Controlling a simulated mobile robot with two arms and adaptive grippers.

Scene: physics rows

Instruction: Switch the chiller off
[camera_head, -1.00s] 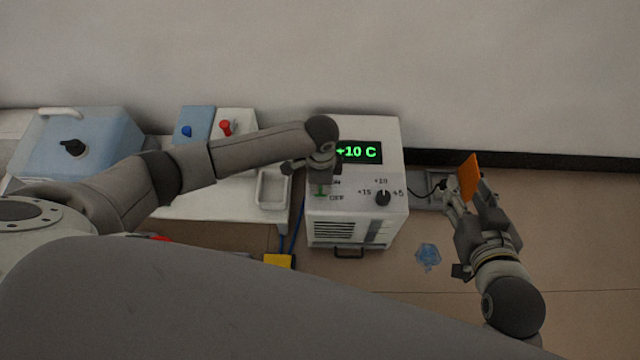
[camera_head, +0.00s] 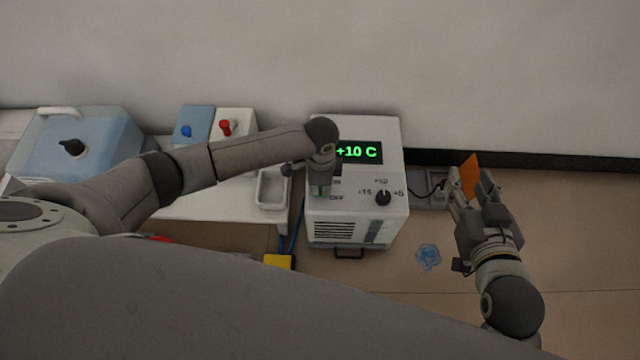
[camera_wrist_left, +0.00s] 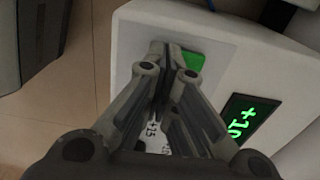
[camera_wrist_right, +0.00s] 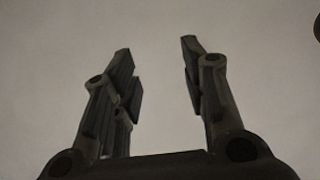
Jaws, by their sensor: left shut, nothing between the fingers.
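The chiller (camera_head: 389,150) is a white box with a lit green display (camera_head: 360,152) reading +10 C. Its black knob (camera_head: 383,198) sits between the +15, +10 and +5 marks. The green switch (camera_head: 319,191) is beside the ON and OFF labels, partly hidden by my left gripper (camera_head: 319,182). In the left wrist view the green switch (camera_wrist_left: 193,60) shows just beyond the shut, empty fingers (camera_wrist_left: 170,52). I cannot tell whether they touch it. My right gripper (camera_head: 469,197) is open and off to the right; its fingers (camera_wrist_right: 160,45) are apart and empty.
A white table at left holds a blue box (camera_head: 85,140), panels with a blue knob (camera_head: 187,131) and a red knob (camera_head: 226,127), and a white tray (camera_head: 272,205). An orange plate (camera_head: 470,174) stands by my right gripper. A blue crumpled piece (camera_head: 428,257) lies on the floor.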

